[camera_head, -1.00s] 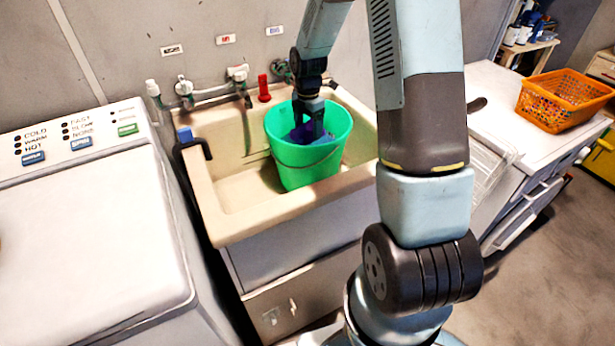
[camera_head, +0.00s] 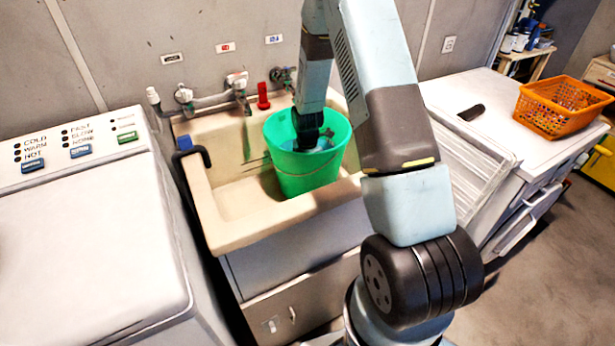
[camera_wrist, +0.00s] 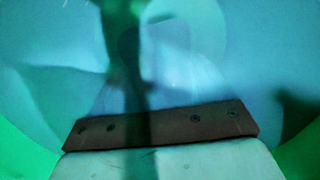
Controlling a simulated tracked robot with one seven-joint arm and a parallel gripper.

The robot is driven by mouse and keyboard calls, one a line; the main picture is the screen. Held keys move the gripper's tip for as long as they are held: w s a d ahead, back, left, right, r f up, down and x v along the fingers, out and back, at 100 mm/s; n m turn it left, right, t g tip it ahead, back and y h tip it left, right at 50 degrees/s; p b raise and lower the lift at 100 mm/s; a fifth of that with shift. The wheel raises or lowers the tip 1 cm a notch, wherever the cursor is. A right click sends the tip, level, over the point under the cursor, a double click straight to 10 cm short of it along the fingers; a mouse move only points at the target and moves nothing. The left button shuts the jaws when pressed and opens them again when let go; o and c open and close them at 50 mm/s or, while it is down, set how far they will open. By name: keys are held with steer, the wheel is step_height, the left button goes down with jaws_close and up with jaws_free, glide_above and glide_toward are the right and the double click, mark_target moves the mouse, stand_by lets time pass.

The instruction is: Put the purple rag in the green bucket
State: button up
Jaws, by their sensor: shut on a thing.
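The green bucket (camera_head: 305,178) stands upright in the utility sink. My gripper (camera_head: 308,140) reaches down inside it, below the rim, and is shut on the purple rag. The rag itself is not clearly visible now, hidden by the gripper and the bucket wall. Pale blue (camera_head: 322,145) shows around the gripper inside the bucket; I cannot tell whether it is water or cloth. In the wrist view, the green bucket wall (camera_wrist: 22,150) curves around a blurred blue area, with part of my gripper across the lower middle.
The cream sink (camera_head: 222,215) surrounds the bucket, with taps (camera_head: 237,82) on the wall behind. A white washer (camera_head: 90,240) stands at the left. An orange basket (camera_head: 560,108) sits on the white surface at the right.

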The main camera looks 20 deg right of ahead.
steer(key=shift+f, duration=1.85)
steer(key=shift+f, duration=0.1)
steer(key=o, duration=1.1)
steer(key=shift+c, duration=0.2)
